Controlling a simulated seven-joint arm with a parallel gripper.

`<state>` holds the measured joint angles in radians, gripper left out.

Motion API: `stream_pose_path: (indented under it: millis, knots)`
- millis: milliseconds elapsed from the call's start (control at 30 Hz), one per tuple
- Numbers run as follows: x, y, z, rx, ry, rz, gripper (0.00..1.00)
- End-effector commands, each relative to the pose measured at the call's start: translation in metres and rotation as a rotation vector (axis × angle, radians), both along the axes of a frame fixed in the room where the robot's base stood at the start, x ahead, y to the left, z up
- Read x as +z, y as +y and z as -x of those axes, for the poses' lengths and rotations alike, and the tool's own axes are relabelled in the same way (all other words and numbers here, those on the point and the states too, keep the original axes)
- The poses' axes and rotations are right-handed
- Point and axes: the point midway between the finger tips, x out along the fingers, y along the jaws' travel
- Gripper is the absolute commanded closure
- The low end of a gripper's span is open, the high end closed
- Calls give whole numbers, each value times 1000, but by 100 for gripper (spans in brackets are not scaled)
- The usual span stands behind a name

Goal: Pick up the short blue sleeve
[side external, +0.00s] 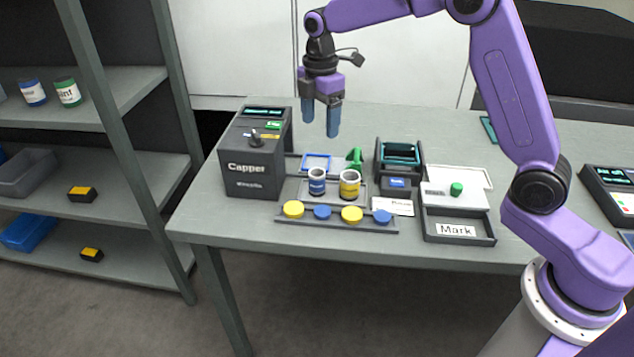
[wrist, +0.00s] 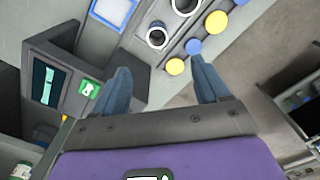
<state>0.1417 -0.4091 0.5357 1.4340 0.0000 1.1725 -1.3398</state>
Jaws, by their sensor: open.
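A small white cylinder with a blue band (side external: 317,184), the likely blue sleeve, stands upright on a grey fixture on the bench. A similar cylinder with a yellow band (side external: 349,185) stands just to its right. My gripper (side external: 320,127) is open and empty, with blue fingers pointing down. It hangs well above the bench, behind the cylinders. Its two fingers also show apart in the wrist view (wrist: 160,70).
A dark Capper machine (side external: 254,168) stands left of the cylinders. A rack (side external: 337,226) in front holds several yellow and blue caps. A blue square frame (side external: 316,162) and a green part (side external: 355,158) sit behind. A Mark tray (side external: 458,239) lies right.

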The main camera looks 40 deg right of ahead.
Motion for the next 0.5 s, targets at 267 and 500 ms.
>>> stream_pose_path:
  millis: [267,500]
  knots:
    - [-45,-1,0,0,5,1,26]
    - [-89,0,0,0,4,1,26]
